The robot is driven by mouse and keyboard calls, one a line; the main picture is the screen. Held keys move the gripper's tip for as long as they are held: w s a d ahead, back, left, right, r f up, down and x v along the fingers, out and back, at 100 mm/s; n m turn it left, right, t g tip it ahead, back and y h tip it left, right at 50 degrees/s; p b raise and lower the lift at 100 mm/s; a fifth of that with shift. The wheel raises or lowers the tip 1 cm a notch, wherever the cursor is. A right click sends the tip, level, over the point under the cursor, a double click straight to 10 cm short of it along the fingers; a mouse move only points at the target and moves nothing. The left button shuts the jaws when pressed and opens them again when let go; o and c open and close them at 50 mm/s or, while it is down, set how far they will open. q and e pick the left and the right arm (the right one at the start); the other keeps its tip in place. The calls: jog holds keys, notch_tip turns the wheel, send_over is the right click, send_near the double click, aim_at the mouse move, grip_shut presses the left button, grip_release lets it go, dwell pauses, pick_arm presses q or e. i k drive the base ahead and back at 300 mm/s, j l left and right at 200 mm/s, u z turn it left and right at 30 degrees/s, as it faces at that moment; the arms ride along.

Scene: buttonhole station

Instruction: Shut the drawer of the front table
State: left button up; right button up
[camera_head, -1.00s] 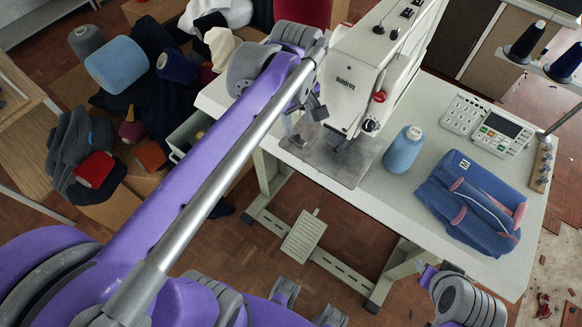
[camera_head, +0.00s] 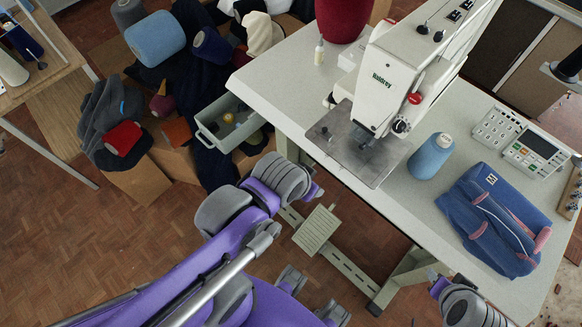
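The front table (camera_head: 290,78) is a pale sewing table. Its grey-green drawer (camera_head: 203,139) is pulled out at the table's left end, open at the top, with small things inside. My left arm comes in from the lower left. Its gripper (camera_head: 314,190) is below the table's front edge, to the right of the drawer and apart from it in the picture; its fingers are mostly hidden behind the wrist. My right gripper (camera_head: 438,286) is near the table's lower right leg, far from the drawer; its fingers are too small to read.
Yarn cones and dark cloths crowd boxes behind and left of the drawer. A pedal (camera_head: 317,230) is under the table. Floor left is clear.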

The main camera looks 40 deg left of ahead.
aim_at(228, 137)
jog(key=u, duration=2.05)
jog(key=j+z, duration=0.35)
jog(key=i, duration=0.05)
